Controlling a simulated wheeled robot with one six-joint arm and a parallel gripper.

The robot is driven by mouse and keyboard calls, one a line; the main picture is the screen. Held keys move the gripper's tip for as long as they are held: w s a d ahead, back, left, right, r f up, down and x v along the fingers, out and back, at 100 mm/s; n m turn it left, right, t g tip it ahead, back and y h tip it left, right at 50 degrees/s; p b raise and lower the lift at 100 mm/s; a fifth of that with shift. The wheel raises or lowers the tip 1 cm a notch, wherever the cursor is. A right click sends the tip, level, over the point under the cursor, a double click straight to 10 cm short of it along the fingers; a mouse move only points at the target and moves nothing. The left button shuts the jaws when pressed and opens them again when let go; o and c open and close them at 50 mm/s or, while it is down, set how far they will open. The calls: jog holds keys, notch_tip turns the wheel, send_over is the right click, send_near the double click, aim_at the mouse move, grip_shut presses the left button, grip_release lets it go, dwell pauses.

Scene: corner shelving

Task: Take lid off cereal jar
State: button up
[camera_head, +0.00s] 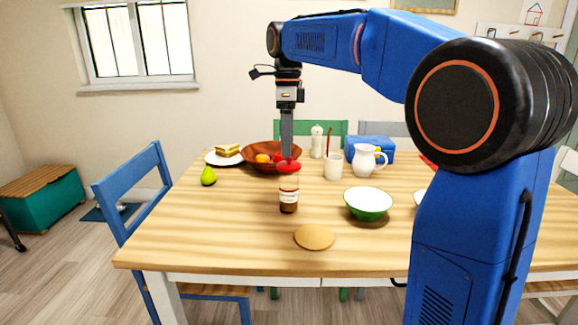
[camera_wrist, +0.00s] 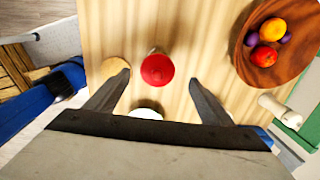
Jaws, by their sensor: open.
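The cereal jar (camera_head: 289,199), a small clear jar with brown contents and a pale label, stands upright on the wooden table. Its red lid (camera_head: 289,168) is on top; from above the lid (camera_wrist: 157,70) shows as a red disc. My gripper (camera_head: 287,157) points straight down over the jar, its tips close to the lid in the head view. In the wrist view my gripper (camera_wrist: 160,78) is open, with one finger on each side of the lid and visible space between. Nothing is held.
A brown fruit bowl (camera_head: 252,163) stands behind the jar. A green bowl (camera_head: 369,208), white mug (camera_head: 333,168) and white pitcher (camera_head: 364,160) are to the right. A round tan mat (camera_head: 314,237) lies in front.

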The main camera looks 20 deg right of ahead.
aim_at(289, 162)
jog(key=f, duration=0.3)
jog(key=shift+s+d+f, duration=0.15)
jog(key=shift+s+f, duration=0.1)
jog(key=shift+s, duration=0.05)
jog(key=shift+f, duration=0.6)
jog(key=shift+c, duration=0.3)
jog(key=c, duration=1.1)
jog(key=shift+o, duration=0.2)
jog(key=shift+r, duration=0.15)
